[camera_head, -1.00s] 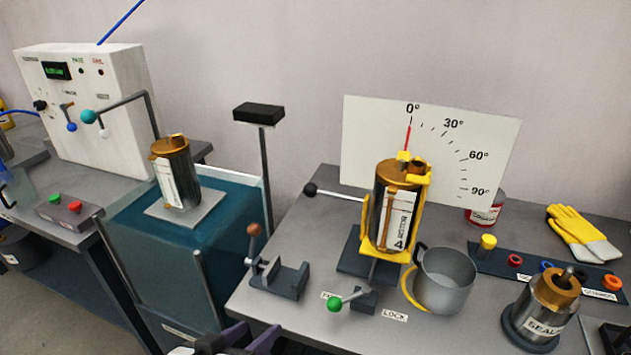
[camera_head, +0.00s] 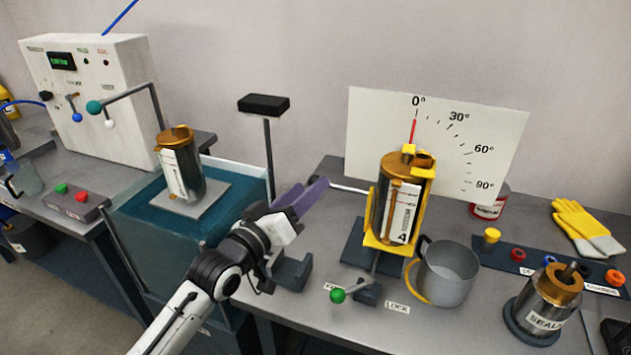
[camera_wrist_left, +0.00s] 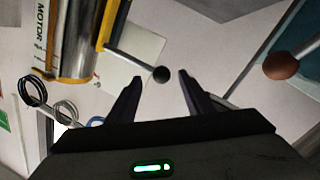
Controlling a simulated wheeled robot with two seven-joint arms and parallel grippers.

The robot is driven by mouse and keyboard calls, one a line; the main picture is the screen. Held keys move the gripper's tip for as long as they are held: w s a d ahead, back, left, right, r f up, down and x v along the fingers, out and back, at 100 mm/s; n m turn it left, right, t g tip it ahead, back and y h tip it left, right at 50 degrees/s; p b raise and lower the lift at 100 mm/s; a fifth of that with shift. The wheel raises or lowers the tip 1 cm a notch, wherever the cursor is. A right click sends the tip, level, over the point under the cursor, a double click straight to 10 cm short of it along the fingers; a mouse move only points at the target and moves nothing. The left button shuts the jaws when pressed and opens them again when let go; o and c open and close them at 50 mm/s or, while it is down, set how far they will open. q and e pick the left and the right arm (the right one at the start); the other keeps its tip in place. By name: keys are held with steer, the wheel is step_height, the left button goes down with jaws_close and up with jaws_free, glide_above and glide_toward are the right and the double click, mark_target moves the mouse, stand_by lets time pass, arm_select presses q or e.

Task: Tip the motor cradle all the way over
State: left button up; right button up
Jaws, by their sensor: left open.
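The yellow motor cradle (camera_head: 427,200) stands upright on the bench with the motor (camera_head: 398,208) in it. The red pointer (camera_head: 413,132) is at 0° on the dial board (camera_head: 360,125). The cradle's handle rod (camera_head: 349,188) sticks out to the left; its end is hidden behind my left gripper (camera_head: 306,196) in the head view. In the left wrist view the black knob (camera_wrist_left: 161,74) lies between the open fingertips of my left gripper (camera_wrist_left: 157,78), with a visible gap on each side. The green-knobbed lever (camera_head: 338,296) is in front, near the LOCK label (camera_head: 397,307). My right gripper is out of view.
A grey mug (camera_head: 449,272) stands close to the cradle's front right. A clamp-like block (camera_head: 293,272) sits below my left arm. The teal tank (camera_head: 150,235) is to the left. A red can (camera_head: 489,207) and yellow gloves (camera_head: 580,225) are at the right.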

arm_select(q)
steer(key=shift+x, duration=2.05)
steer(key=shift+c, duration=0.5)
steer(key=shift+f, duration=0.1)
jaws_close()
